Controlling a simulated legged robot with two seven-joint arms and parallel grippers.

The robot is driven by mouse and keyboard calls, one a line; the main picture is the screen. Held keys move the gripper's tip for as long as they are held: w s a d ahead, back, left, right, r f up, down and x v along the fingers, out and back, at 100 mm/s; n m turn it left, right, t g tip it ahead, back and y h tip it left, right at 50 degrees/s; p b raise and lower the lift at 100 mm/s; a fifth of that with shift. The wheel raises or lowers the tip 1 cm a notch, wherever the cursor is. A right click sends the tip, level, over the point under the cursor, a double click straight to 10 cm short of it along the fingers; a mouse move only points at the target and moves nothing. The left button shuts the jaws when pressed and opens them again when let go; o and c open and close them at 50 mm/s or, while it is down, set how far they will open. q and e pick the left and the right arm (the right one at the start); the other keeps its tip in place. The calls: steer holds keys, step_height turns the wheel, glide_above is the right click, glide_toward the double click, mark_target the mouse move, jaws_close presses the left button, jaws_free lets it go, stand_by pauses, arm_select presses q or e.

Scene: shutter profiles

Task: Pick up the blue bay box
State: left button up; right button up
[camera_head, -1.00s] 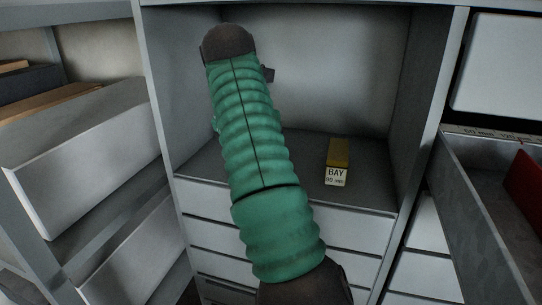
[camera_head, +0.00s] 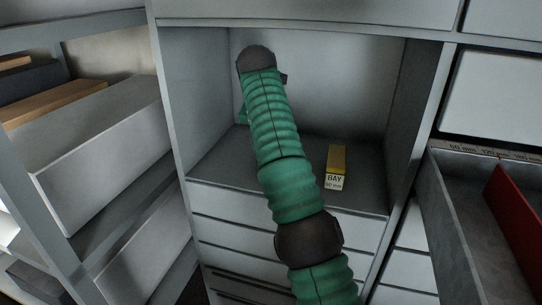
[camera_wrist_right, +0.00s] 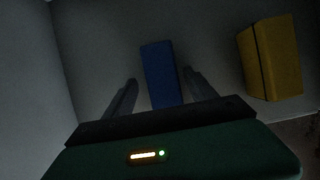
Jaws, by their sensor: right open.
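The blue bay box (camera_wrist_right: 160,72) stands in the right wrist view, a narrow upright block between the two dark fingers. My right gripper (camera_wrist_right: 160,78) is open, with one finger on each side of the box. I cannot tell whether the fingers touch it. In the head view my green-sleeved right arm reaches into the grey shelf compartment (camera_head: 330,75). The arm hides the blue box and the gripper there. My left gripper is in neither view.
A yellow box (camera_head: 336,167) labelled BAY stands on the compartment floor right of my arm, and also right of the blue box in the wrist view (camera_wrist_right: 272,58). An open drawer (camera_head: 462,190) with a red divider (camera_head: 515,205) juts out at right. Shelves with trays (camera_head: 105,140) stand left.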

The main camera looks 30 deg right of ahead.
steer(key=shift+d+f, duration=0.4)
steer(key=shift+d, duration=0.05)
steer(key=shift+a+r, duration=0.1)
steer(key=shift+a, duration=0.15)
steer(key=shift+d, duration=0.1)
jaws_close()
